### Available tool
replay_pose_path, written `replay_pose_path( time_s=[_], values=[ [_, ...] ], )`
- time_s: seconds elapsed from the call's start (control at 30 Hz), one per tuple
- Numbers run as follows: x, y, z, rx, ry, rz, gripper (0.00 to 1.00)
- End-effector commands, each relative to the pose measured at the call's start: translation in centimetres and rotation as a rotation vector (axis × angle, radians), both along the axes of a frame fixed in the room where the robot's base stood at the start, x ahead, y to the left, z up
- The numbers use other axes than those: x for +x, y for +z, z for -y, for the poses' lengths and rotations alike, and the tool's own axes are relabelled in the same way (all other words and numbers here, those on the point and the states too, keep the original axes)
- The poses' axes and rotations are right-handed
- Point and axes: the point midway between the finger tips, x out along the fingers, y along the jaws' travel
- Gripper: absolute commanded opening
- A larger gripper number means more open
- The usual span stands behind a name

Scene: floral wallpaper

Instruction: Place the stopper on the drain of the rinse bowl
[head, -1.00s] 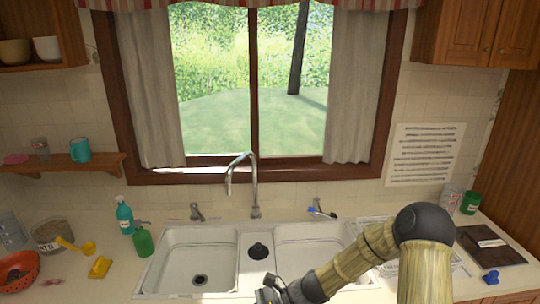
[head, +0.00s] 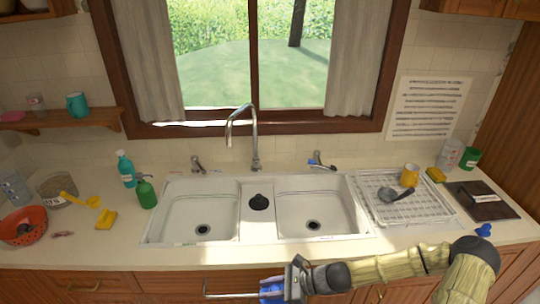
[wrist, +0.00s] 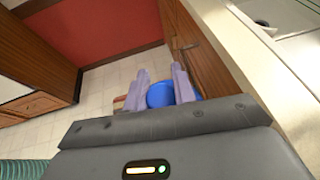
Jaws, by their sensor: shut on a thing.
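My gripper (head: 272,291) is shut on a rounded blue thing (wrist: 160,94), low in front of the counter edge and outside the sink. Most of the blue thing is hidden by the fingers, so I cannot tell its full shape. A black stopper-like piece (head: 258,202) sits on the ledge between the two bowls. The right bowl (head: 290,208) has an uncovered dark drain (head: 313,225). The left bowl (head: 180,215) has an uncovered drain (head: 203,229) too. Small labels lie on the front rim, too small to read.
A dish rack (head: 437,215) with a yellow mug (head: 409,175) and dark ladle (head: 396,195) stands right of the sink. The faucet (head: 256,145) rises behind the bowls. Green bottles (head: 146,193) stand at left.

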Motion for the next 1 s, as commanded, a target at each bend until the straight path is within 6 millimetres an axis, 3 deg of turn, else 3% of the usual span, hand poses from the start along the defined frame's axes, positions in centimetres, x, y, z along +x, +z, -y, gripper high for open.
replay_pose_path(
  time_s=[0.4, 1.0],
  values=[
    [1.1, -3.4, 4.0, 0.004, -0.243, -0.002, 0.03],
    [3.8, -5.5, 8.7, -0.002, -0.666, 0.004, 0.03]
  ],
)
